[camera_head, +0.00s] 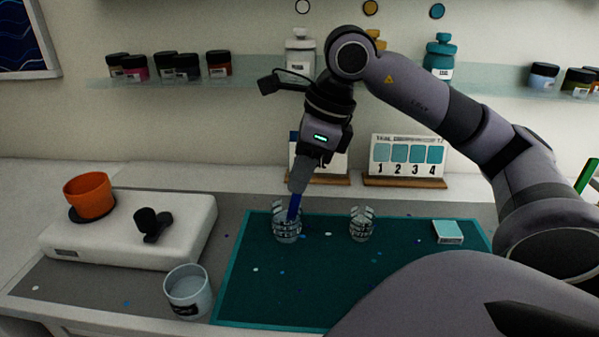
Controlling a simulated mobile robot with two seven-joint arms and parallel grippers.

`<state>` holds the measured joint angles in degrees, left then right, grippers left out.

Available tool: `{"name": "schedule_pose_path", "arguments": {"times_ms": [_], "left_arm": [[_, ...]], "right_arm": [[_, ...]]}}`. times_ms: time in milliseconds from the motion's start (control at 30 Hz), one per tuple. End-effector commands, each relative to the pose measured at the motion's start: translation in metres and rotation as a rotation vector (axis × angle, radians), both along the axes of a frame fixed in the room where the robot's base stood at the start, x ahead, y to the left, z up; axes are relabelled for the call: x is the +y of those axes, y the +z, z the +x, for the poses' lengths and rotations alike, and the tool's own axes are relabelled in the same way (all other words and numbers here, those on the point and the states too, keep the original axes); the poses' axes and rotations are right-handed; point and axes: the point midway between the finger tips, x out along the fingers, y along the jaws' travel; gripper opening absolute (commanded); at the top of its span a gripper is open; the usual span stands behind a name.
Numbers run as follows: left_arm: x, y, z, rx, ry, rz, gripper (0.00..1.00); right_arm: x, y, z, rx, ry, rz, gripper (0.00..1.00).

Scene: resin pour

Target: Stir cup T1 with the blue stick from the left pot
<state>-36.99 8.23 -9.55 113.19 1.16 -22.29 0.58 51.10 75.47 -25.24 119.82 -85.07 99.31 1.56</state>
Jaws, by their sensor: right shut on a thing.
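My right gripper (298,186) points down over the left part of the teal mat, shut on a blue stick (294,207). The stick's lower end reaches into the left one of two clear cups (287,229); whether it touches the bottom cannot be told. The second clear cup (361,225) stands to its right on the mat. I cannot read on either cup which is T1. A pale pot (187,293) with a dark label stands left of the mat, with no stick showing in it. My left gripper is not in view.
A white scale-like box (130,238) at left bears an orange cup (89,195) and a black object (152,222). A small teal-white block (448,232) lies on the mat (262,305). A numbered card (407,155) stands behind. A green stick (586,176) shows at far right.

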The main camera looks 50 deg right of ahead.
Motion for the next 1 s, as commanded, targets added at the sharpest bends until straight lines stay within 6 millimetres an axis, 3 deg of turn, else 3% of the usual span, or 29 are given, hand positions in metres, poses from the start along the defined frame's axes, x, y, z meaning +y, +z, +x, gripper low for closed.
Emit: {"name": "schedule_pose_path", "arguments": {"times_ms": [467, 1000], "left_arm": [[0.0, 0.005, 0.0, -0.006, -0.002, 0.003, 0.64], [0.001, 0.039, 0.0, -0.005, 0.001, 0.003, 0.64]], "right_arm": [[0.002, 0.002, 0.003, -0.001, -0.001, 0.0, 0.0], [-0.003, 0.047, -0.004, -0.001, 0.0, 0.0, 0.0]]}}
